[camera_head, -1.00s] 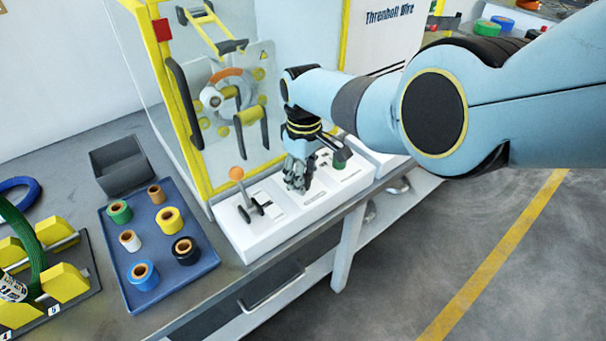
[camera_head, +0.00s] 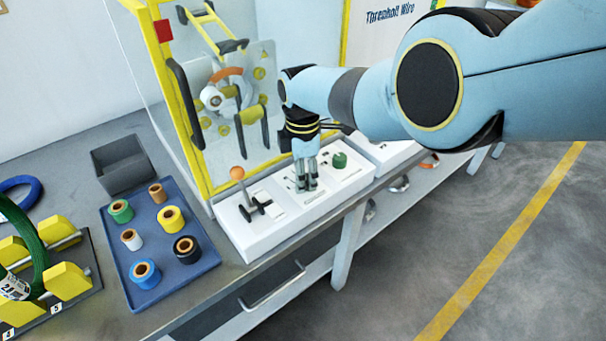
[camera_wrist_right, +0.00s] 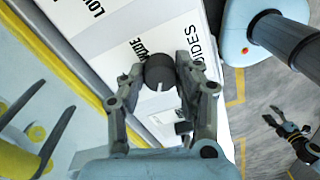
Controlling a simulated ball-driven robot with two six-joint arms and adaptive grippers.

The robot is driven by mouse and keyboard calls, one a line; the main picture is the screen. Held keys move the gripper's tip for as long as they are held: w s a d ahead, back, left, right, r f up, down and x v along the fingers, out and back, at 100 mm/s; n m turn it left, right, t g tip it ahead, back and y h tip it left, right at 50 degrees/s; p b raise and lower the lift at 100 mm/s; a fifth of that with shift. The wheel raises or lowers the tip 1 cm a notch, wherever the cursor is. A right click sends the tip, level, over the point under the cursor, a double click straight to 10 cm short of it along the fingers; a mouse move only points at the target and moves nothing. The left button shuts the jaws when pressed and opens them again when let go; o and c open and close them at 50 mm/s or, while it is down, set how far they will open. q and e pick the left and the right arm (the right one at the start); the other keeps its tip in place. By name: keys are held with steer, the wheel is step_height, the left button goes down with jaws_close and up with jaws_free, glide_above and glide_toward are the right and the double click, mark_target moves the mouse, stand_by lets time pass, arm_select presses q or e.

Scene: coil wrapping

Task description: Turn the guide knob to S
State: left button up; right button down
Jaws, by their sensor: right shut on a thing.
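The guide knob (camera_wrist_right: 160,72) is dark and round, with a short white pointer mark aimed at the lower edge of the right wrist view. My right gripper (camera_wrist_right: 159,75) is shut on it, one finger on each side. In the head view my right gripper (camera_head: 307,187) points down onto the middle of the white control panel (camera_head: 262,240), and its fingers hide the knob there. Black print beside the knob is partly covered; "WIDE" and "GUIDES" show in part, and I cannot make out an S.
An orange-topped lever (camera_head: 237,173) stands left of the gripper, and a green knob (camera_head: 340,160) to its right. The clear-walled machine (camera_head: 200,165) rises close behind. A blue tray (camera_head: 150,292) of tape rolls lies at left. Open floor is at right.

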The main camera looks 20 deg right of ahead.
steer(key=shift+n, duration=1.5)
steer(key=c, duration=0.9)
jaws_free()
steer(key=shift+c, duration=0.2)
steer(key=shift+r, duration=0.1)
steer(key=shift+w+r, duration=0.1)
steer(key=shift+r, duration=0.4)
step_height(320, 180, up, 11)
